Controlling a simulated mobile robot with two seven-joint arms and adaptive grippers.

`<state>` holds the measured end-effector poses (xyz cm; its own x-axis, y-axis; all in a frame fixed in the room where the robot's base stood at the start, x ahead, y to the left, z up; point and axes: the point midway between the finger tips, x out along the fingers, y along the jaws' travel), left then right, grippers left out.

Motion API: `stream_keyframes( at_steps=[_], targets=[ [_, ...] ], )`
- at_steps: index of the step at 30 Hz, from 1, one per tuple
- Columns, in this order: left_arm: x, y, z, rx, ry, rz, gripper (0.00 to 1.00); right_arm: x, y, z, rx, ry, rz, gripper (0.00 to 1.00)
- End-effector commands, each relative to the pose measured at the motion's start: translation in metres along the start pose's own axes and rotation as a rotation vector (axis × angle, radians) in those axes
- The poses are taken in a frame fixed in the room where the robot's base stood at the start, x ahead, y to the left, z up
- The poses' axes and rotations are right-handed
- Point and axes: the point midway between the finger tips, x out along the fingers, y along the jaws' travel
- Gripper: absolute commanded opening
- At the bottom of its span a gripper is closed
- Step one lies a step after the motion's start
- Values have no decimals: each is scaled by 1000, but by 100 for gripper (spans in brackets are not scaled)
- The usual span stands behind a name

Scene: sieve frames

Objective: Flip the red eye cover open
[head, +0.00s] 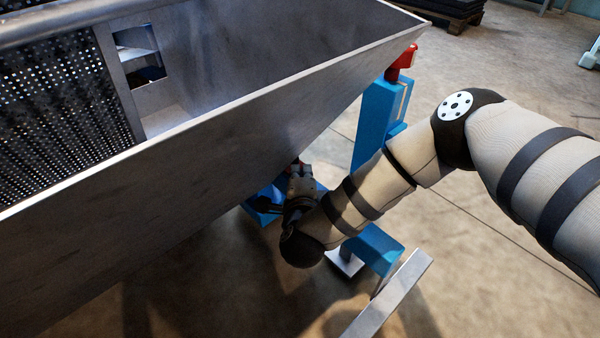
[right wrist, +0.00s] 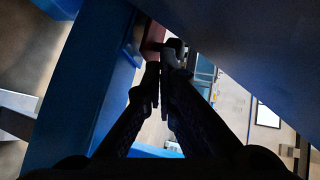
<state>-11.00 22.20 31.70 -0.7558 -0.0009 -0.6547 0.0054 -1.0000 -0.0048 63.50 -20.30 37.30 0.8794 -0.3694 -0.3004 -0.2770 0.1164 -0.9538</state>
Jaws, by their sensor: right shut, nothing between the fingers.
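A dark red part (right wrist: 152,38), likely the red eye cover, shows in the right wrist view just beyond my fingertips, beside a blue post (right wrist: 85,85). A small grey hooked piece (right wrist: 174,52) sits at its right, close to the fingertips. My right gripper (right wrist: 162,80) is shut and empty, with its fingers together just below these parts. Whether it touches them I cannot tell. In the head view my right gripper (head: 300,176) is low beside the metal trough, near blue framework. The cover's hinge and open or shut state are too dark to tell. My left gripper is out of view.
The large metal trough (head: 215,140) slants across the head view, its wall close to my right gripper. A blue upright (head: 374,125) with a red part (head: 404,60) on top stands behind my right forearm. A metal bar (head: 388,295) lies low in front. Concrete floor is open at right.

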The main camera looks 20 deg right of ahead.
Motion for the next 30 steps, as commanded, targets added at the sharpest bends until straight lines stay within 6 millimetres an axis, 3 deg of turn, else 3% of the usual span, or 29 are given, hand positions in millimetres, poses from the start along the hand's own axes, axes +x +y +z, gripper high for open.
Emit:
stream_keyframes(
  at_steps=[30],
  targets=[
    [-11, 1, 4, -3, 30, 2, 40, 12, -5, -17, -60, -189, -2, 0]
  ],
)
